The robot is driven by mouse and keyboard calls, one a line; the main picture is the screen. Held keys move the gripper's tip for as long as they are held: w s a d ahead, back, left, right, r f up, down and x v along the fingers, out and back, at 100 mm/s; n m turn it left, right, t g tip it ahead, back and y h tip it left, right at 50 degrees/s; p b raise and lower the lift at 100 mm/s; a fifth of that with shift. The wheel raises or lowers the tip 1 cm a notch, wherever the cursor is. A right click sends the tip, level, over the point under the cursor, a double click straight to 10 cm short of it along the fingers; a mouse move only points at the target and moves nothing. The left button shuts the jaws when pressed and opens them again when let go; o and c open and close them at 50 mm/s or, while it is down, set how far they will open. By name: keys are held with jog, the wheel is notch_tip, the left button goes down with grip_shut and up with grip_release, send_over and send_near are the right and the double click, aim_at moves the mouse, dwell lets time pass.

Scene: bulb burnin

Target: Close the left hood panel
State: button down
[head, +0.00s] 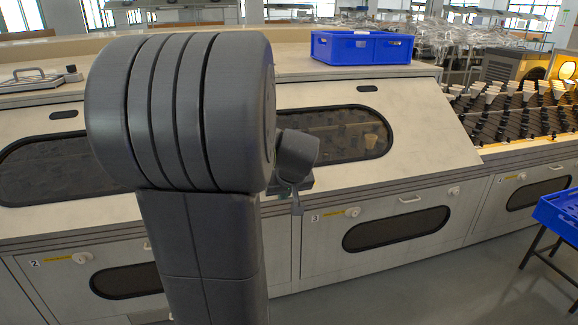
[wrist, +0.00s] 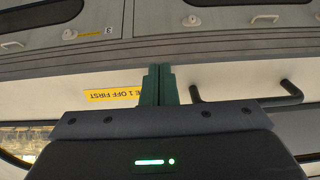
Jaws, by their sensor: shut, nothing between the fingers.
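The left hood panel (head: 25,215) is a pale sloping cover with a dark oval window (head: 60,165). It looks lowered, flush with the machine front; my arm hides its right part. Another sloping hood panel (head: 420,125) is to its right, with a similar window (head: 335,135), and also looks down. In the wrist view, which is upside down, my gripper (wrist: 158,70) has its green fingers together and empty. They are over a pale panel surface beside a black bar handle (wrist: 245,98) and a yellow label (wrist: 112,95). I cannot tell whether they touch it. The head view mostly hides my gripper.
A blue crate (head: 362,48) stands on the machine top. At the right the machine is open, showing rows of bulbs (head: 500,105). Lower doors with windows (head: 395,230) line the front. A blue tray on a stand (head: 560,212) is at the right edge. Floor (head: 470,285) is clear.

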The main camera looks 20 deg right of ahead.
jog(key=w+f+t+b, duration=0.4)
jog(key=w+f+b, duration=0.8)
jog(key=b, duration=0.4)
jog(key=w+r+b+x, duration=0.1)
jog(key=r+x, duration=0.1)
jog(key=x, duration=1.4)
jog(key=shift+w+b, duration=0.3)
jog(key=shift+w, duration=0.4)
